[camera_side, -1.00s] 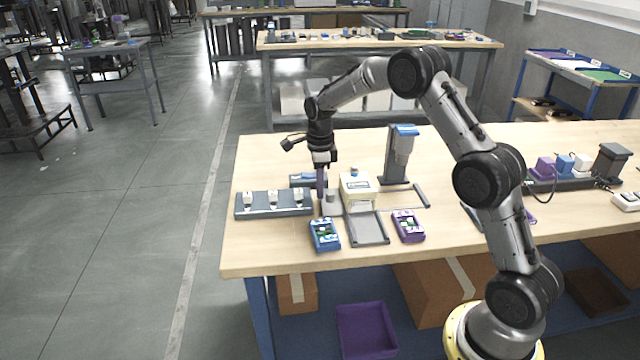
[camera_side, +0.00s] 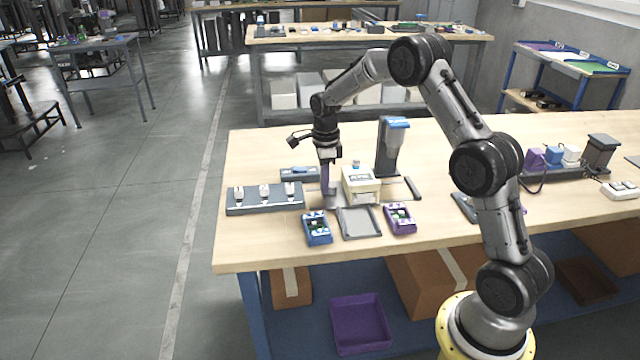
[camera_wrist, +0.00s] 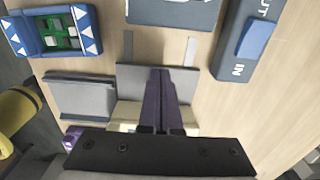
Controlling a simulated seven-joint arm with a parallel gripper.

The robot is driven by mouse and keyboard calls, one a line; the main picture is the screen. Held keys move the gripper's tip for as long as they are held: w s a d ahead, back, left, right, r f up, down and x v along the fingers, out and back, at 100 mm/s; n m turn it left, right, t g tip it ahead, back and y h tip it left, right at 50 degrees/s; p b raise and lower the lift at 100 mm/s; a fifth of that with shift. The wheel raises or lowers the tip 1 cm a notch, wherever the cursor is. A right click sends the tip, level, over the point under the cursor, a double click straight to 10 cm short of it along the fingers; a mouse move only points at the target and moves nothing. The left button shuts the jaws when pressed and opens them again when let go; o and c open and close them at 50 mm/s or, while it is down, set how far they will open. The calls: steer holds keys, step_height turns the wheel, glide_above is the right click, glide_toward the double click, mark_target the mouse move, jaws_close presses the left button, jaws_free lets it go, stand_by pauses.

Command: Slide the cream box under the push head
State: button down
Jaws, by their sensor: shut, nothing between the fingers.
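The cream box (camera_side: 361,187) sits on the table in the side view, right of my gripper; in the wrist view (camera_wrist: 126,113) it is mostly hidden behind my fingers. My gripper (camera_side: 326,186) is shut and points down, close to a small grey block (camera_side: 333,200) on the box's left side. In the wrist view, the shut purple fingers (camera_wrist: 163,75) lie over the grey block (camera_wrist: 130,80); contact is unclear. A grey column with a blue-capped head (camera_side: 395,124) stands behind and right of the box. I cannot tell for certain which part is the push head.
A grey rack (camera_side: 265,208) with white pieces stands left. An open grey tray (camera_side: 358,224) lies in front, between a blue box (camera_side: 316,230) and a purple box (camera_side: 400,224). A grey unit with a blue slider (camera_wrist: 255,38), marked IN and OUT, is near.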

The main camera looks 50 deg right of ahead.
mark_target(359, 176)
steer(key=shift+s+d, duration=3.45)
steer(key=shift+w+a+r, duration=0.1)
steer(key=shift+w+a, duration=0.1)
steer(key=shift+w, duration=0.05)
steer(key=shift+r, duration=2.95)
